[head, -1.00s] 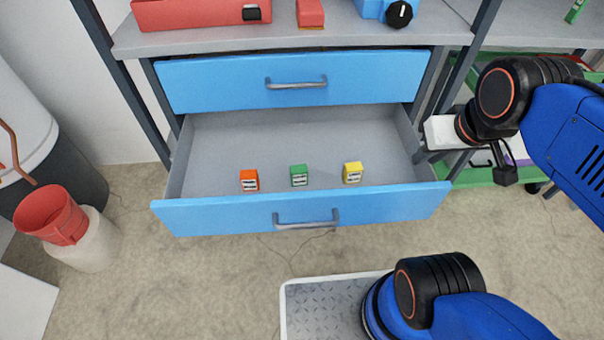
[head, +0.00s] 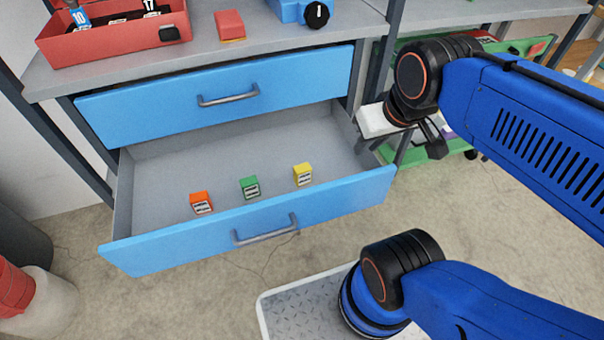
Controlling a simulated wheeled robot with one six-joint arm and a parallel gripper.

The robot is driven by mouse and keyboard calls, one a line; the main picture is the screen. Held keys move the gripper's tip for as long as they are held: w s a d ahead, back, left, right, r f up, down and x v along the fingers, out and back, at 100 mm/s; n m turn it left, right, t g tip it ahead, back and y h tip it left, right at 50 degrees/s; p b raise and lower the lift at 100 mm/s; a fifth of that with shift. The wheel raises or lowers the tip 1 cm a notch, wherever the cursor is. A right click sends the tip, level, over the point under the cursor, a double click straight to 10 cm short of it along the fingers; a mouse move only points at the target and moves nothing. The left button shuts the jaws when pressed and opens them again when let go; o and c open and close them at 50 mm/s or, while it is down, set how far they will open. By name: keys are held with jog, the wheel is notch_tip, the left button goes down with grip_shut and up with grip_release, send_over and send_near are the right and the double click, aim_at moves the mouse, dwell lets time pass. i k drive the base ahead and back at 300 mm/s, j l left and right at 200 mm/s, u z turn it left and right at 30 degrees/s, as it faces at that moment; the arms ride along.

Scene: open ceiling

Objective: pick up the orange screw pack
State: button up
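The orange screw pack (head: 201,203) stands in the open lower blue drawer (head: 160,247), toward its left front. A green pack (head: 249,187) and a yellow pack (head: 303,174) stand in a row to its right. My gripper (head: 372,124) shows in part at the drawer's right side, as a white body below the dark wrist. It is well to the right of the orange pack and apart from it.
A shut blue drawer (head: 160,108) sits above the open one, under a grey shelf top with a red toolbox (head: 110,38) and a red block (head: 229,25). A green cart (head: 520,55) stands at the right.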

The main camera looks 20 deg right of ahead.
aim_at(201, 202)
jog(key=j+z, duration=0.15)
jog(key=j, duration=1.75)
jog(key=k+j, duration=0.35)
jog(key=k+j+u, duration=0.1)
jog(key=k+j, duration=0.3)
jog(key=j, duration=0.15)
